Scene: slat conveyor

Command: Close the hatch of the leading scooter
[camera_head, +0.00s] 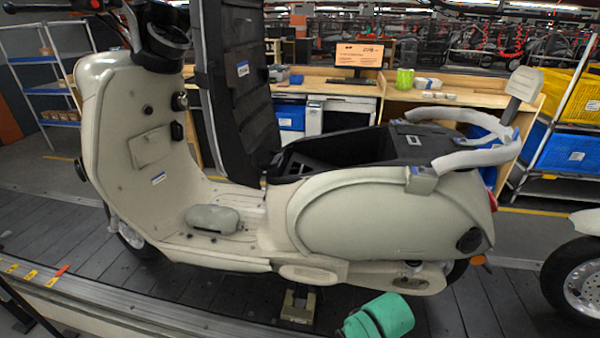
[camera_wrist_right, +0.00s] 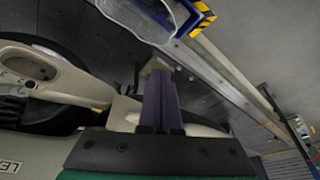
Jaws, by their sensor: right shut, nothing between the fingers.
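The cream scooter (camera_head: 370,218) stands upright on the slat conveyor. Its hatch, a long black seat lid (camera_head: 240,110), is open and stands almost vertical behind the front shield. The black storage well (camera_head: 330,150) under it lies open. In the right wrist view my right gripper (camera_wrist_right: 158,78) has its dark fingers together, with nothing between them. It is low beside the conveyor, and scooter parts (camera_wrist_right: 45,85) show at the left of that view. In the head view only green parts of my right arm (camera_head: 385,318) show at the bottom, well below the hatch. My left gripper is out of view.
The slat conveyor (camera_head: 60,225) has a metal edge rail (camera_head: 120,318) at front left. Another scooter's wheel (camera_head: 582,278) shows at the right. A wooden bench (camera_head: 440,92) with a monitor stands behind, and a rack with yellow and blue bins (camera_head: 570,145) is at back right.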

